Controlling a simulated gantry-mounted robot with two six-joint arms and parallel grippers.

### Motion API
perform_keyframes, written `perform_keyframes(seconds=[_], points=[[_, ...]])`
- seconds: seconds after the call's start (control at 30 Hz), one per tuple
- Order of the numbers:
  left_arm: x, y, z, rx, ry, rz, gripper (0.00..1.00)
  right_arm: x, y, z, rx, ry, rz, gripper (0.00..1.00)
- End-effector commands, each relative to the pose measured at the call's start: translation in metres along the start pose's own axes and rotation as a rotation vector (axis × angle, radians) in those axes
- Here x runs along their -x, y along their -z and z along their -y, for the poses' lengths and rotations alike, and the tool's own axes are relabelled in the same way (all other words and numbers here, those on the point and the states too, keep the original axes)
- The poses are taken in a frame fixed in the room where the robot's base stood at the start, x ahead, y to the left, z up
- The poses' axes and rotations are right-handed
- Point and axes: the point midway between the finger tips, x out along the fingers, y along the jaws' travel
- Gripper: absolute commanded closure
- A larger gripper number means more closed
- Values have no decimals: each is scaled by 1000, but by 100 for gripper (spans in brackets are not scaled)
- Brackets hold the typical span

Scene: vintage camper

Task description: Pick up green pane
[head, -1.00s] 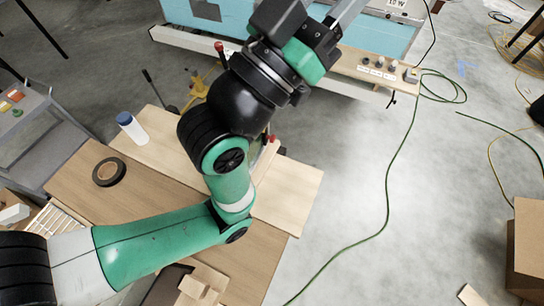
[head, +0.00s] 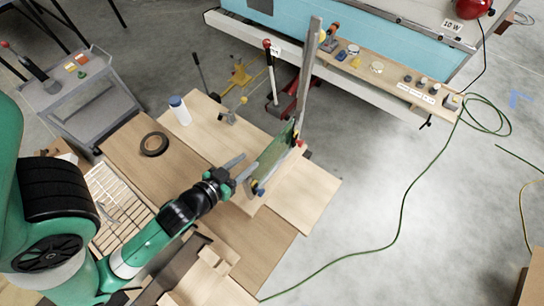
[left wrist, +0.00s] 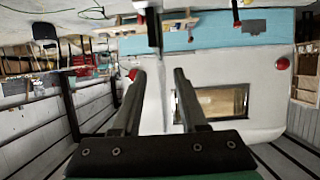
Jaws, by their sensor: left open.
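The green pane (head: 275,152) is a thin translucent sheet standing on edge, tilted in the head view. It stands beside a tall metal upright (head: 307,75) on the wooden worktop. My left gripper (head: 243,166) is open and empty, just left of the pane's lower left side. Its fingers point toward the pane, and a gap seems to remain between them. In the left wrist view the two fingers (left wrist: 157,80) are spread apart with nothing between them. I cannot make out the pane there. My right gripper is not in view.
A white bottle with a blue cap (head: 180,110) and a black tape roll (head: 154,144) are on the worktop (head: 150,175). A grey cart (head: 90,95) stands left. The blue camper side (head: 370,35) and its tool shelf (head: 390,80) are behind. Floor at right is mostly clear.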

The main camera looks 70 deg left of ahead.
Motion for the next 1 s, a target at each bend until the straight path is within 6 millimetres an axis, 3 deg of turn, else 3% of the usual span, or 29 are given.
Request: perform_keyframes(seconds=[0.13,0.4,0.63,0.9,1.0], points=[[-12,1,0,2,1,-3,57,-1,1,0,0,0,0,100],[-60,1,-1,1,-1,-4,57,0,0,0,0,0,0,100],[-69,0,-2,0,-2,-2,57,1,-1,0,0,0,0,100],[-112,-4,-4,0,-2,-2,57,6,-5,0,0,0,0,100],[-117,-4,-4,-1,-3,-1,57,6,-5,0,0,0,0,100]])
